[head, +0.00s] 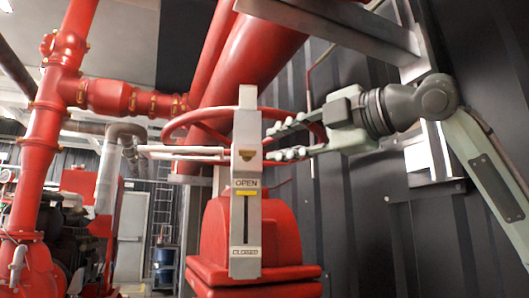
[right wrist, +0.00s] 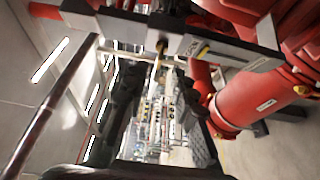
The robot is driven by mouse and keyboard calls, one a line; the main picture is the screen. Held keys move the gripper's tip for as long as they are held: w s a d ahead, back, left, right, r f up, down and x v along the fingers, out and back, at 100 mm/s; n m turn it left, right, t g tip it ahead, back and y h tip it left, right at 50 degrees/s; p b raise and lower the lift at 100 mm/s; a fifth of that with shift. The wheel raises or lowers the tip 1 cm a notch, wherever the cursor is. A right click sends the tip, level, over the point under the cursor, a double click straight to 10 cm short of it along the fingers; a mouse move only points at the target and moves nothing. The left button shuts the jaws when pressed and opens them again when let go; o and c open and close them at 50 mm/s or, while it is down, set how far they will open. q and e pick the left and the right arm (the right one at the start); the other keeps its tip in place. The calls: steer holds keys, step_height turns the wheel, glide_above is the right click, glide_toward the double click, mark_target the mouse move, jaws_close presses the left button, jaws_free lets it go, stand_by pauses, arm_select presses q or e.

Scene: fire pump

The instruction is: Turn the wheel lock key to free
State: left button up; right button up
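The wheel lock key (head: 246,154) is a small brass piece on the front of a grey upright post (head: 246,118), above the OPEN label. It also shows in the right wrist view (right wrist: 161,46), on the grey bar and in line with the gap between my fingers. The red wheel (head: 180,122) is behind the post and partly hidden by it. My right gripper (head: 275,142) is open, its two fingers pointing left at the post, just right of the key. Nothing shows between the fingers in the right wrist view (right wrist: 155,75). My left gripper is not in view.
Pale horizontal bars (head: 185,153) stick out left of the post. A yellow indicator (head: 244,193) sits in the post's slot between OPEN and CLOSED. A red housing (head: 285,240) stands behind. Red pipes (head: 262,60) and a steel beam (head: 340,25) are overhead.

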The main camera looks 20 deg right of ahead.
mark_target(254, 151)
steer(key=p+x, duration=0.1)
steer(key=x, duration=0.6)
steer(key=shift+w+a, duration=0.15)
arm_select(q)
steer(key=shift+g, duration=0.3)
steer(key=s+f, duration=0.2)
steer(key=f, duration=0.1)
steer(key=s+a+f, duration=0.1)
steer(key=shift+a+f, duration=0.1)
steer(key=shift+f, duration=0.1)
arm_select(e)
steer(key=shift+c, duration=0.3)
jaws_close()
